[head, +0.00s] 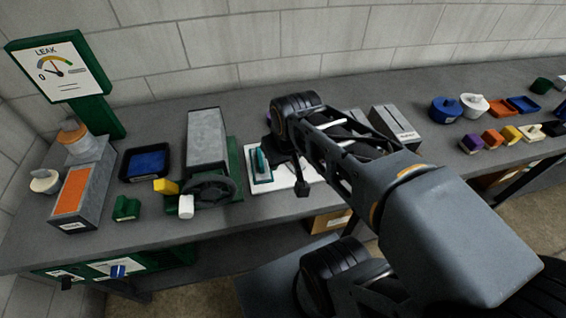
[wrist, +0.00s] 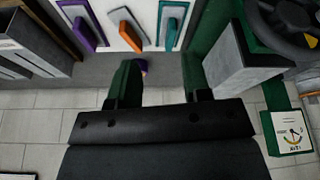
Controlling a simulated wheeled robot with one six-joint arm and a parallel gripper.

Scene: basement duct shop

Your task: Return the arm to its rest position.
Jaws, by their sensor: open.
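My arm reaches from the lower right of the head view over the grey bench (head: 225,215), bent and extended. My gripper (wrist: 157,82) is open in the wrist view, its two green-tinted fingers apart with nothing held between them. Beyond the fingers, a white board (wrist: 112,14) carries tools with purple, orange and teal handles. The teal tool (head: 261,164) also shows in the head view, close to the end of my arm. The arm hides part of the board there.
A green machine with a dark handwheel (head: 208,190) stands left of my arm, near a black tray (head: 144,162). Grey bins (head: 396,128) stand behind the arm. Coloured blocks and pots (head: 445,109) sit to the right. A block wall (head: 270,45) closes off the back.

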